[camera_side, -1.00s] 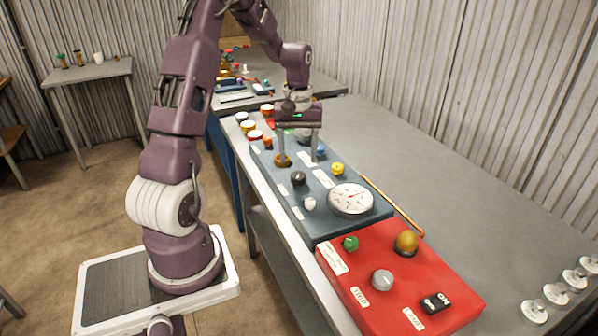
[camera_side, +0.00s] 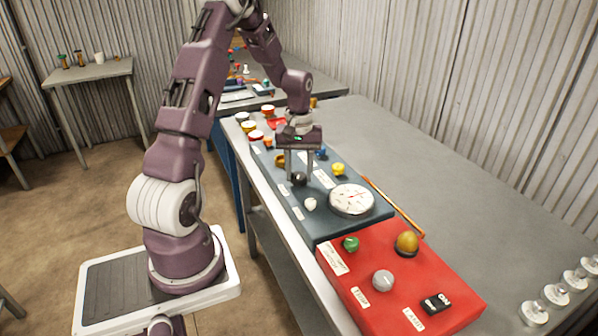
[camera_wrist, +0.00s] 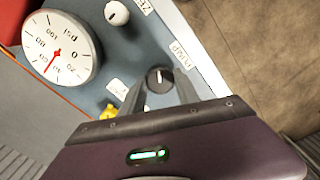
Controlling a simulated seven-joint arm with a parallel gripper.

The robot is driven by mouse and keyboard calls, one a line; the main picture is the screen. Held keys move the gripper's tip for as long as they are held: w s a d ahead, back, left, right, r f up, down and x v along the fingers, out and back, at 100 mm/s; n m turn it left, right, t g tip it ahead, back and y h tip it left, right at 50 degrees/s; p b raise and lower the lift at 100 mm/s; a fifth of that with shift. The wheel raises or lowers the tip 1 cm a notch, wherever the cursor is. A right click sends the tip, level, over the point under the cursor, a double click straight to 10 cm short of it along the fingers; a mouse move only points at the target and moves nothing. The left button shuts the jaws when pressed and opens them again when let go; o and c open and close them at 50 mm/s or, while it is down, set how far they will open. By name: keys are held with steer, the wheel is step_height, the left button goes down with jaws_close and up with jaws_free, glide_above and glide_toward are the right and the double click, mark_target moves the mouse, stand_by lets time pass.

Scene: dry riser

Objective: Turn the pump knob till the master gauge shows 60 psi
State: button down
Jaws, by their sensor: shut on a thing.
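The pump knob (camera_side: 299,179) is black and stands on the blue-grey panel (camera_side: 325,223). In the wrist view the pump knob (camera_wrist: 159,80) shows a pale mark line, with the PUMP label beside it. My gripper (camera_side: 300,174) has one finger on each side of the knob and is shut on it; the wrist view also shows my gripper (camera_wrist: 160,85) around it. The white master gauge (camera_side: 351,199) lies on the same panel. In the wrist view the gauge (camera_wrist: 62,47) has a red needle pointing to the lower left; I cannot read its exact value.
A white knob (camera_side: 310,204), a yellow knob (camera_side: 338,169) and a brass-coloured knob (camera_side: 280,160) stand close by. A red panel (camera_side: 450,283) with more knobs and a switch adjoins the near side. An orange rod (camera_side: 396,208) lies along the panel. The grey table behind is mostly clear.

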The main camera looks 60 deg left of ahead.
mark_target(299, 175)
steer(key=m, duration=0.4)
steer(key=shift+m, duration=0.4)
steer(key=c, duration=0.9)
jaws_free()
step_height(299, 175, up, 7)
steer(key=shift+r, duration=0.1)
